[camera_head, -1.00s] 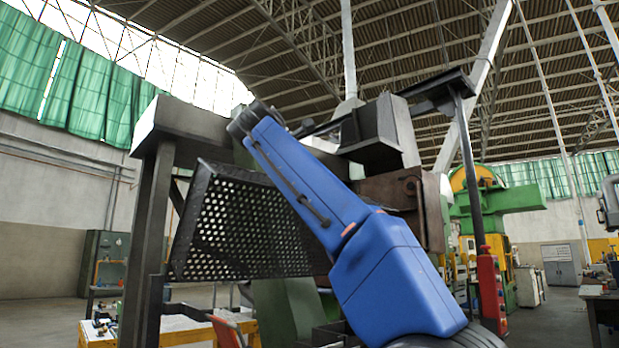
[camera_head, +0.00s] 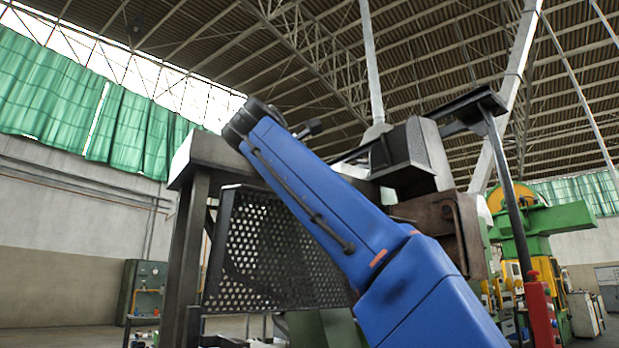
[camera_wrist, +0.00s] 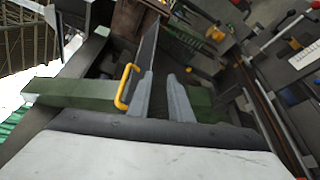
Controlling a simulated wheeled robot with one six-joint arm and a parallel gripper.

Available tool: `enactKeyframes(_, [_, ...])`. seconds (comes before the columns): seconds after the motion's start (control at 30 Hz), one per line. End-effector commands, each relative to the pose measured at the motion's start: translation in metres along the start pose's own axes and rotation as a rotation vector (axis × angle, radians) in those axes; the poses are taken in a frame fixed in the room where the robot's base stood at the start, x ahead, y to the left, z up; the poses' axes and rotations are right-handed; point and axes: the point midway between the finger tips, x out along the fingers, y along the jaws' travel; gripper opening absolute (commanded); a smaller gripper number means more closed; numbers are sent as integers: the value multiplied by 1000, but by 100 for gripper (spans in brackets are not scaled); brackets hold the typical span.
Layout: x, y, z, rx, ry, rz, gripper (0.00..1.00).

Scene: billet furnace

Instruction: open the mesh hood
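The mesh hood (camera_head: 270,255) is a dark perforated metal panel in the head view, left of and partly behind my blue arm. It hangs below a dark beam at the front of the furnace frame. In the wrist view a thin dark plate, likely the hood edge-on (camera_wrist: 147,50), stands just ahead of the fingers. A yellow handle (camera_wrist: 126,88) shows left of the left finger; whether they touch I cannot tell. My gripper (camera_wrist: 163,82) has its two grey fingers apart, with a visible gap and nothing clearly between them. The fingers are not clear in the head view.
A dark post (camera_head: 187,250) and beam (camera_head: 225,152) frame the hood at left. A rusty brown box (camera_head: 440,225) and a thin dark post (camera_head: 507,190) stand right of my arm. A green beam (camera_wrist: 70,94) lies left of the handle in the wrist view.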

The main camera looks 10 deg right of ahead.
Motion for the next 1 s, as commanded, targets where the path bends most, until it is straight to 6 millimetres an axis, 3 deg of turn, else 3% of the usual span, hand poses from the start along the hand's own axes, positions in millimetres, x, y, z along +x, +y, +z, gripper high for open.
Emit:
enactKeyframes(0.2, [-34,0,-1,0,2,1,19])
enactKeyframes(0.43, [-56,0,0,1,2,0,19])
enactKeyframes(1.0, [-63,0,0,0,-1,0,19])
